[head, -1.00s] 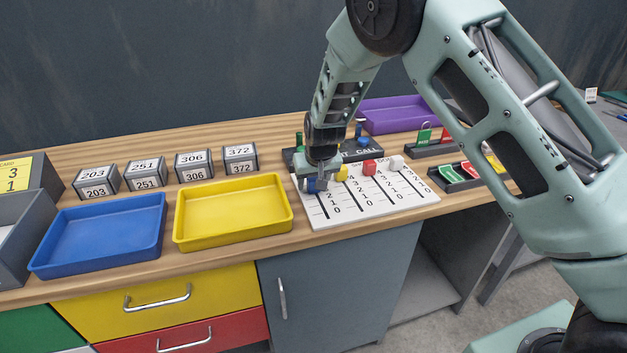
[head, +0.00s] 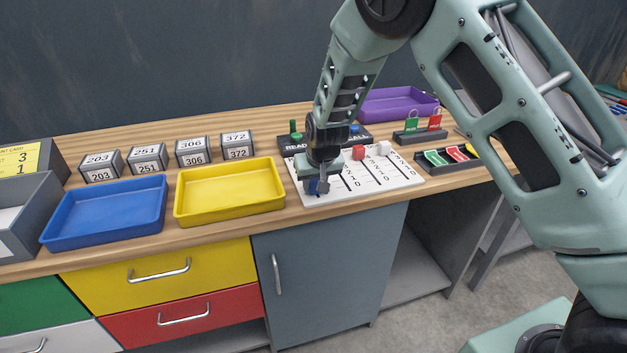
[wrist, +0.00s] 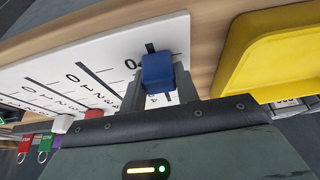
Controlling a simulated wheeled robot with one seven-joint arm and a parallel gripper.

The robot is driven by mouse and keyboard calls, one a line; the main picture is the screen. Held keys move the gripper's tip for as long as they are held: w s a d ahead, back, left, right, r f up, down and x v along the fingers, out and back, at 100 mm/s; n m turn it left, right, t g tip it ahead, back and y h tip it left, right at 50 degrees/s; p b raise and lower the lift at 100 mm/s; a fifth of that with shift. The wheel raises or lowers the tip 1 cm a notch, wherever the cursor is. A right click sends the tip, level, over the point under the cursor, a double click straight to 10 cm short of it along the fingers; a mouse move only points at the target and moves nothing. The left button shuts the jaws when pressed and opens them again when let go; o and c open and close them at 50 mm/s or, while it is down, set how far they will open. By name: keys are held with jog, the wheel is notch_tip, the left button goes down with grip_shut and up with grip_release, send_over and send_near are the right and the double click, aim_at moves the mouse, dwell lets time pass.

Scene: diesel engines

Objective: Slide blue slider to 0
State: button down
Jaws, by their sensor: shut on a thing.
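The blue slider (head: 313,186) is on the leftmost track of the white slider board (head: 352,191), near the board's front edge. In the wrist view the blue slider (wrist: 157,72) sits between the fingers of my gripper (wrist: 160,92), beside the printed 0. A short piece of black track shows beyond it. My gripper (head: 319,187) is shut on the blue slider and partly hides it in the head view. The red slider (head: 359,152) and white slider (head: 384,148) stand at the far ends of their tracks. The yellow slider is hidden behind my gripper.
A yellow tray (head: 230,210) lies just left of the board, with a blue tray (head: 105,233) further left. A button panel (head: 295,144) stands behind the board. A purple tray (head: 398,117) and padlocks (head: 411,124) are at the back right.

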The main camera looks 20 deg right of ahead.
jog(key=c, duration=1)
grip_release()
jog(key=shift+s, duration=0.25)
jog(key=shift+c, duration=0.2)
jog(key=shift+r, duration=0.1)
jog(key=b+v, duration=0.1)
jog(key=v, duration=1.6)
jog(key=shift+s+r, duration=0.1)
